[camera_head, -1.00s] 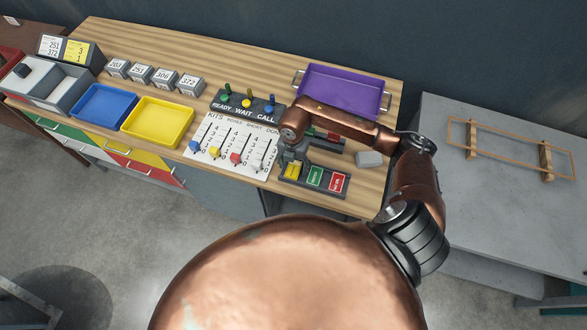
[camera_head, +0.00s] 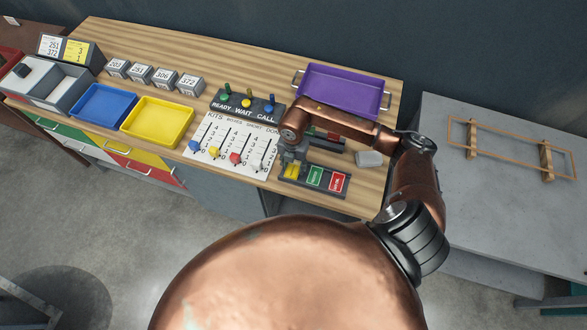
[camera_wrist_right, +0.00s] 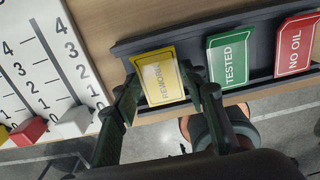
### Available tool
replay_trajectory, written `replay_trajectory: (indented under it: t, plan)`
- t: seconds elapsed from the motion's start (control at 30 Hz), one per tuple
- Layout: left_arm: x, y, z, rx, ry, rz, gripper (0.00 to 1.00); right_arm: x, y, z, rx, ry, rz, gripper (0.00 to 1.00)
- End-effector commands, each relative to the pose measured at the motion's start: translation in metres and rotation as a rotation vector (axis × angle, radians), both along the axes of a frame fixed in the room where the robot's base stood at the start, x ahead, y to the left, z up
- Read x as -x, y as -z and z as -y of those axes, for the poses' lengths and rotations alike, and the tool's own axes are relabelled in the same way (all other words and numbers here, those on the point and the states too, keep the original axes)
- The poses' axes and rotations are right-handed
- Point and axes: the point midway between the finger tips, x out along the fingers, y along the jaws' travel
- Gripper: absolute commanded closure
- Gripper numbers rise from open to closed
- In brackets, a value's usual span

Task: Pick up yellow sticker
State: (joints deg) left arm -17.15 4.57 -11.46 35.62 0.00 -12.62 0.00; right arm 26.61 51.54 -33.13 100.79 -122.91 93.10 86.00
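The yellow sticker (camera_wrist_right: 160,76), marked REWORK, lies in the leftmost slot of a dark tray (camera_head: 334,193). It also shows in the head view (camera_head: 292,171), partly covered by my gripper. My right gripper (camera_wrist_right: 159,76) points down over it. Its two fingers are apart, one at each side edge of the sticker. I cannot tell whether they touch it. The green TESTED sticker (camera_wrist_right: 231,57) and the red NO OIL sticker (camera_wrist_right: 295,45) lie to the right in the same tray. My left gripper is not in view.
A white board with sliders (camera_head: 232,146) is just left of the tray. A small grey block (camera_head: 369,159) lies to the right. Behind are a purple tray (camera_head: 343,91) and a dark READY WAIT CALL panel (camera_head: 246,107). The bench's front edge is close.

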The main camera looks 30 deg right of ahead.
Motion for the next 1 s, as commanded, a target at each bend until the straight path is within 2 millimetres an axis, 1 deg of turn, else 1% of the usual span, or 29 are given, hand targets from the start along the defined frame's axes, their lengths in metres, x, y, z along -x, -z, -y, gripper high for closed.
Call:
replay_trajectory:
  t: [0.03, 0.17, 0.43, 0.57, 0.6, 0.67, 0.77, 0.87, 1.0]
  plan:
    - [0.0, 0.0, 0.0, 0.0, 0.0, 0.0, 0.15, 0.0, 0.0, 0.0, 0.0, 0.0, 0.0, 0.66]
    - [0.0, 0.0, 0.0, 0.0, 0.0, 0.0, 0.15, 0.0, 0.0, 0.0, 0.0, 0.0, 0.0, 0.74]
    - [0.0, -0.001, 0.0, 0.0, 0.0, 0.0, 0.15, 0.0, -0.001, 0.0, 0.0, 0.0, 0.0, 0.75]
    - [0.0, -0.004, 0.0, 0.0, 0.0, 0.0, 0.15, 0.0, -0.007, 0.0, -0.001, 0.0, 0.001, 0.75]
    - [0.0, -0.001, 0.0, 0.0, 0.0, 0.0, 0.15, -0.001, -0.01, 0.0, 0.001, -0.001, 0.002, 0.75]
    - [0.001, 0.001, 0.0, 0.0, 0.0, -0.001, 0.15, -0.001, -0.017, 0.001, 0.002, -0.001, 0.004, 0.75]
    - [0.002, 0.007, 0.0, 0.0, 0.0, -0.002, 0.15, -0.002, -0.034, 0.0, 0.002, -0.002, 0.004, 0.75]
    - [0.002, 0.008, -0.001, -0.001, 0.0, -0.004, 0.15, 0.011, -0.054, -0.011, -0.001, -0.005, 0.004, 0.75]
    - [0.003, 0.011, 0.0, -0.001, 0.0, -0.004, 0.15, 0.032, -0.088, -0.029, -0.002, -0.007, 0.007, 0.75]
